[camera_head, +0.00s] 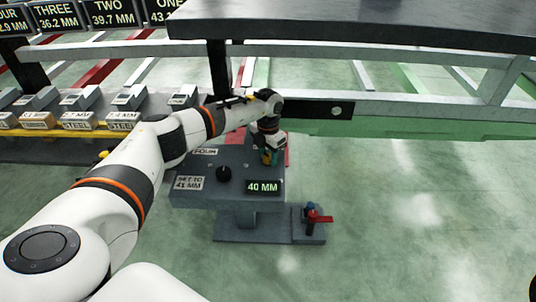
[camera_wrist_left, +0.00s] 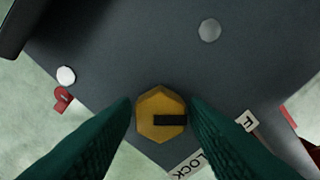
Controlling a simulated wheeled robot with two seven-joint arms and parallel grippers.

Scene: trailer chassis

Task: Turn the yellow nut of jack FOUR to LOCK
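The yellow nut (camera_wrist_left: 162,113) is a hexagon with a black bar on its face, seen from above in the left wrist view. My left gripper (camera_wrist_left: 160,104) has its green fingers on either side of the nut, with thin gaps showing, and looks open. A LOCK label (camera_wrist_left: 190,165) lies below right of the nut, partly covered by the right-hand finger. In the head view my left gripper (camera_head: 269,156) points down at the right part of the grey jack stand (camera_head: 230,200); the nut is not clear there. My right gripper is not in view.
The stand bears a black knob (camera_head: 224,173), a 40 MM display (camera_head: 263,187) and a SET TO 41 MM plate (camera_head: 188,183). A red-handled fitting (camera_head: 318,217) stands at its front right. A trailer rail (camera_head: 400,103) runs behind. Green floor is free at right.

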